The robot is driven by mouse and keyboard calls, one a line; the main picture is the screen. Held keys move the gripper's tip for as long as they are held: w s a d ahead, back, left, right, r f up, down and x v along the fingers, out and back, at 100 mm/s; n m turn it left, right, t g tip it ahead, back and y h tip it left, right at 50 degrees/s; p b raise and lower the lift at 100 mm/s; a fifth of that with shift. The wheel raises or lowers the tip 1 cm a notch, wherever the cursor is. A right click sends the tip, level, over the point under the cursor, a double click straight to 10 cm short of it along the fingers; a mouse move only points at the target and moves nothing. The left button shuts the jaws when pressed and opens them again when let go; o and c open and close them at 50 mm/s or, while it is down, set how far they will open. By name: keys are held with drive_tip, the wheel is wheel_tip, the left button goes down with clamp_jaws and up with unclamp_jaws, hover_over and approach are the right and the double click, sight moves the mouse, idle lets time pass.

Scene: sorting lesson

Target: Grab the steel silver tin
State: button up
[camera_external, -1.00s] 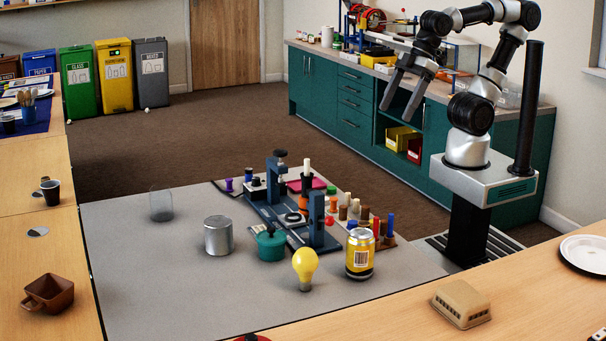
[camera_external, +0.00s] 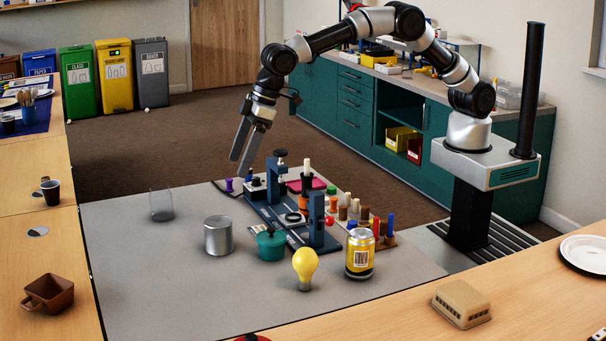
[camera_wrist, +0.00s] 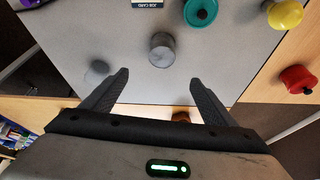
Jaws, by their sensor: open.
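The steel silver tin (camera_external: 218,237) is a short grey metal cylinder standing upright on the grey table mat (camera_external: 150,290). It also shows in the wrist view (camera_wrist: 162,47), beyond and between my two fingers. My gripper (camera_external: 240,160) hangs above the far side of the mat, higher than the tin and behind it in the external view. In the wrist view my gripper (camera_wrist: 160,92) has its fingers spread with nothing between them.
A teal pot (camera_external: 271,245) stands just right of the tin, with a yellow bulb (camera_external: 305,268) and a yellow can (camera_external: 360,254) further right. A clear glass (camera_external: 161,204) stands behind left. A blue vise-like frame (camera_external: 317,232) rises behind the pot. The mat's front left is clear.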

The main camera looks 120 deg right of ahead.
drive_tip(key=b, duration=0.2)
approach(218, 221)
drive_tip(key=x, duration=0.5)
drive_tip(key=shift+d, duration=0.1)
drive_tip(key=shift+x, duration=2.65)
drive_tip(key=shift+a, duration=0.2)
drive_tip(key=c, duration=1.1)
drive_tip(key=shift+r, duration=0.1)
drive_tip(key=shift+c, duration=0.2)
